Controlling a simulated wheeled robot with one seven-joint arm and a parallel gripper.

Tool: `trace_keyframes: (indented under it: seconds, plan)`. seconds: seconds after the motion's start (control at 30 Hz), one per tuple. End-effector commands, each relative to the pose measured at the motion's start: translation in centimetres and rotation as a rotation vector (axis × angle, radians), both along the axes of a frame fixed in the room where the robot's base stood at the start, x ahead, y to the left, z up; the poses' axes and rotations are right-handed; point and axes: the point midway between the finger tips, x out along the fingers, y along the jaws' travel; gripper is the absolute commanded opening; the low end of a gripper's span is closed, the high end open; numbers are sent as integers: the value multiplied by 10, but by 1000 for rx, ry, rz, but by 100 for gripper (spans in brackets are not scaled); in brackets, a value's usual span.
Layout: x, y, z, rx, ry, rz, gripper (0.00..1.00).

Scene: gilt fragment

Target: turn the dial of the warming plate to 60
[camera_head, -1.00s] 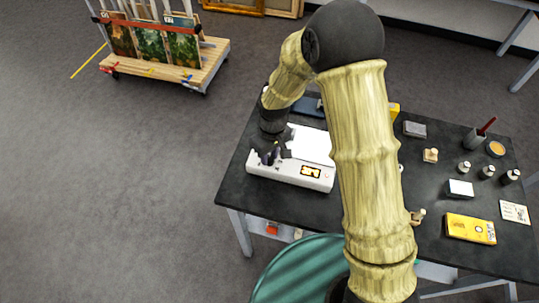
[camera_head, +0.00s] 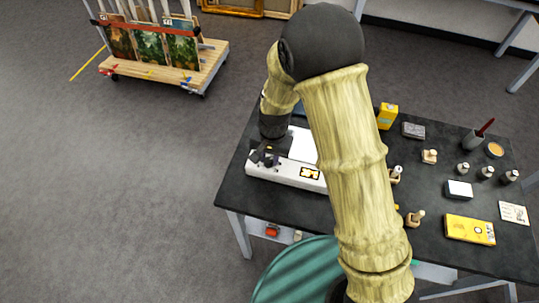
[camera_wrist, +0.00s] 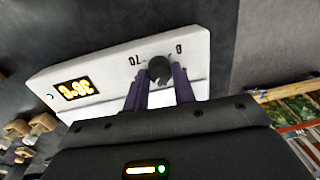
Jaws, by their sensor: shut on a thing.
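The white warming plate (camera_head: 268,172) stands at the left end of the dark table. Its front panel (camera_wrist: 110,65) shows upside down in the wrist view. An orange lit display (camera_wrist: 75,90) on it seems to read about 36. A dark round dial (camera_wrist: 159,69) sits on the panel beside small printed numbers, hard to read at this angle. My gripper (camera_wrist: 160,75) is shut on the dial, with one purple finger on each side of it. In the head view my gripper (camera_head: 265,158) is over the panel's left end, and the dial is hidden.
The dark table (camera_head: 440,185) holds a yellow box (camera_head: 470,229), a back yellow box (camera_head: 387,116), small bottles (camera_head: 486,172), wooden-handled pieces (camera_head: 415,218) and a cup (camera_head: 474,139), all to the right. A green round surface (camera_head: 295,270) is in front. A cart with paintings (camera_head: 160,77) stands back left.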

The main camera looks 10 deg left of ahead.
Motion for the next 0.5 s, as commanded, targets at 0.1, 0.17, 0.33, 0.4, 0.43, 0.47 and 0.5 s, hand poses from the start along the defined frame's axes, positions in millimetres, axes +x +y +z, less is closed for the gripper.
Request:
trace_keyframes:
  seconds: [0.1,0.17,0.33,0.4,0.43,0.47,0.5]
  plan:
    - [2,2,4,4,-8,-103,3]
    - [2,1,4,4,-8,-152,3]
    - [2,2,4,5,-8,-262,3]
    - [2,1,4,5,-8,-296,3]
    - [2,1,3,5,-8,-308,3]
    - [2,1,3,5,-8,-320,3]
    - [2,1,3,5,-7,-333,3]
